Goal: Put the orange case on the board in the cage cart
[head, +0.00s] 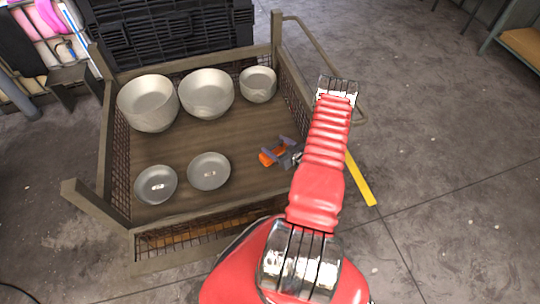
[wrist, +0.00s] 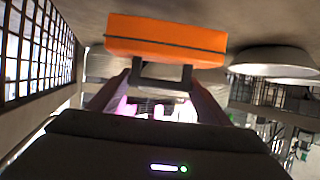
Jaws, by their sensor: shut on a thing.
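The orange case (head: 266,158) is at the right part of the brown board (head: 190,143) in the cage cart (head: 107,130), beside the bowls. My gripper (head: 277,153) reaches in over the cart's right side and is shut on the case. In the wrist view the orange case (wrist: 165,38) fills the top middle, with its dark handle (wrist: 160,75) towards my gripper's fingers (wrist: 162,88). The board appears at the top of that view, so the picture is upside down. The case is very near the board; I cannot tell whether it touches.
Deep bowls (head: 148,103) stand at the back of the board, and two shallow bowls (head: 209,171) stand front left. A bowl (wrist: 275,60) is near the case in the wrist view. Black crates (head: 170,35) stand behind the cart. A yellow strip (head: 360,180) marks the floor at right.

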